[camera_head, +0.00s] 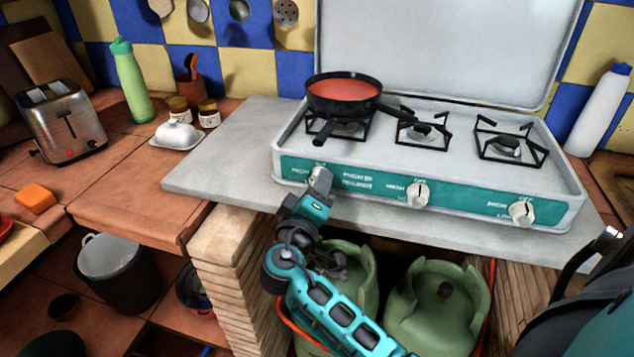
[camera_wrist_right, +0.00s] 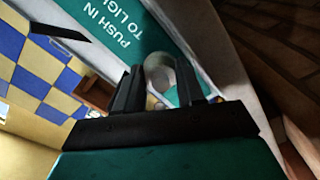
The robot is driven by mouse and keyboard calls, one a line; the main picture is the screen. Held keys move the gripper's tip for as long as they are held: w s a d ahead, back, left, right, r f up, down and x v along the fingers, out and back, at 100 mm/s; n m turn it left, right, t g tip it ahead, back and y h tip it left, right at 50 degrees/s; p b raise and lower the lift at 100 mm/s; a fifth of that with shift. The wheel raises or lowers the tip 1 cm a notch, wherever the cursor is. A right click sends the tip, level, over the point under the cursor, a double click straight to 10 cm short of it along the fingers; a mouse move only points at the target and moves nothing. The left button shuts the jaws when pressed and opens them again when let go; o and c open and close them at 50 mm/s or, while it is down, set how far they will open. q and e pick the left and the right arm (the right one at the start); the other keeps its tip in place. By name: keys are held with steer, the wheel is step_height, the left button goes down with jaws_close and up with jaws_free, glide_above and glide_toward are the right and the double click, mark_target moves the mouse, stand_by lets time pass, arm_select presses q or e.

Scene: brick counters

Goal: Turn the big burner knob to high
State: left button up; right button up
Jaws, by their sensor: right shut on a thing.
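The camp stove (camera_head: 450,130) has a teal front panel with three pale knobs. The left knob (camera_head: 320,174) is below the burner with a dark pan (camera_head: 345,97) of red sauce. The middle knob (camera_head: 418,194) and right knob (camera_head: 521,213) stand free. My right gripper (camera_head: 317,188) reaches up from below and is shut on the left knob. In the wrist view, the grey knob (camera_wrist_right: 158,70) sits between the two dark fingers of my right gripper (camera_wrist_right: 160,90), by the "PUSH IN TO LIGHT" label. The knob's pointer is hidden. My left gripper is out of view.
The grey slab (camera_head: 225,160) sticks out left of the stove. Green gas bottles (camera_head: 440,310) stand under it, close to my right arm. A brick pillar (camera_head: 235,260) rises left of the arm.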

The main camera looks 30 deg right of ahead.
steer(key=n, duration=0.1)
steer(key=n+p, duration=0.1)
steer(key=n, duration=0.1)
steer(key=n+p, duration=0.1)
steer(key=shift+r+n, duration=0.3)
steer(key=shift+n+p, duration=0.45)
steer(key=shift+n, duration=0.15)
steer(key=shift+f, duration=0.1)
steer(key=o, duration=1)
steer(key=shift+o, duration=0.2)
steer(key=shift+f, duration=0.1)
